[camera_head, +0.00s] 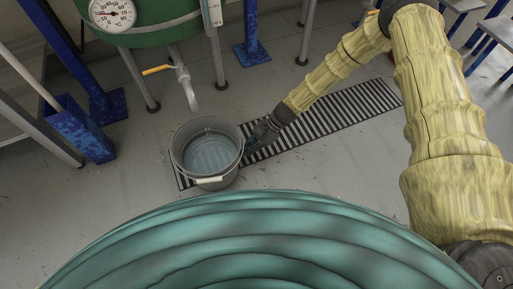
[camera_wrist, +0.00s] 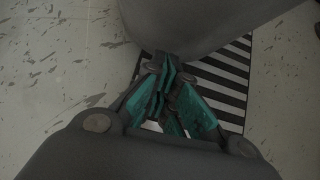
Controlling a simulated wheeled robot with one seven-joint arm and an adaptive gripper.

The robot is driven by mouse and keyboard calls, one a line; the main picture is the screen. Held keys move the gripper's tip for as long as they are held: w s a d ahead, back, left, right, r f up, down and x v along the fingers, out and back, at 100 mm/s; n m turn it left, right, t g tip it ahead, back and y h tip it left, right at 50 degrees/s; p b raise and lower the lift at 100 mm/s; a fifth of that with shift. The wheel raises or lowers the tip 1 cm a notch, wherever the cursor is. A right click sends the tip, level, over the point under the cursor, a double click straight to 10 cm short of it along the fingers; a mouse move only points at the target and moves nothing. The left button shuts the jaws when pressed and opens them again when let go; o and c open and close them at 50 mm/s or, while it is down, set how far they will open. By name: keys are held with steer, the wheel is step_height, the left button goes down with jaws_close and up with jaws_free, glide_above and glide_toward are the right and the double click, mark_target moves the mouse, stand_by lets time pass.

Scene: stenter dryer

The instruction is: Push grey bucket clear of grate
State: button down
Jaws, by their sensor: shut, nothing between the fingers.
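The grey bucket (camera_head: 226,179) stands upright at the left end of the striped floor grate (camera_head: 335,110) and covers part of it. It holds pale bluish liquid, and a handle with a light grip lies at its front rim. My gripper (camera_head: 250,145) is low over the grate, just right of the bucket. In the wrist view my gripper (camera_wrist: 163,68) is shut and empty, its teal fingertips at the bucket wall (camera_wrist: 195,22); I cannot tell if they touch. The grate (camera_wrist: 228,75) shows behind and right of the fingers.
A drain pipe with a yellow-handled valve (camera_head: 157,70) hangs from the green tank (camera_head: 150,32) behind the bucket. Blue posts (camera_head: 85,135) and grey tank legs (camera_head: 143,85) stand at the back and left. A large teal ribbed surface fills the front. Floor left of the bucket is clear.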

steer(key=shift+s+a, duration=0.25)
steer(key=shift+a, duration=0.35)
